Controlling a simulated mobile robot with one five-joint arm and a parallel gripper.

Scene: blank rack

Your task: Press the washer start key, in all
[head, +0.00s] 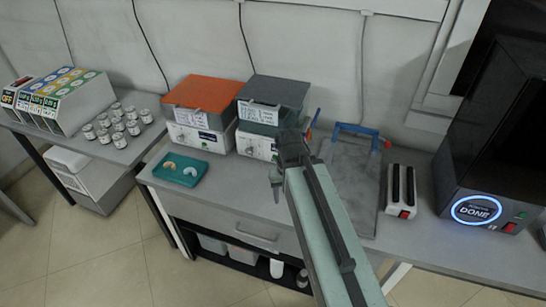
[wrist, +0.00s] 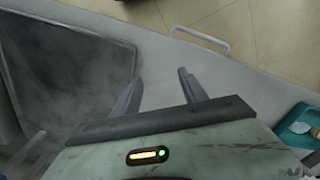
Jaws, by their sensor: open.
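A dark machine (head: 490,140) stands on the bench at the right in the head view. Its front has a glowing blue ring reading DONE (head: 477,210), with a small green key (head: 521,215) and a red switch (head: 510,228) to the right of it. Two boxes with an orange lid (head: 208,92) and a grey lid (head: 273,95) stand left of centre, with panels below. I cannot tell which is the washer, nor read a start key. My gripper (head: 287,160) is in front of the grey-lidded box; the wrist view shows its fingers (wrist: 160,78) apart and empty above the bench.
A dark flat plate (head: 350,185) with a blue handle lies right of my arm. A white two-slot unit (head: 400,190) with a red switch is beside it. A teal tray (head: 181,170) sits at the bench's left. Several jars (head: 118,125) stand on the left table.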

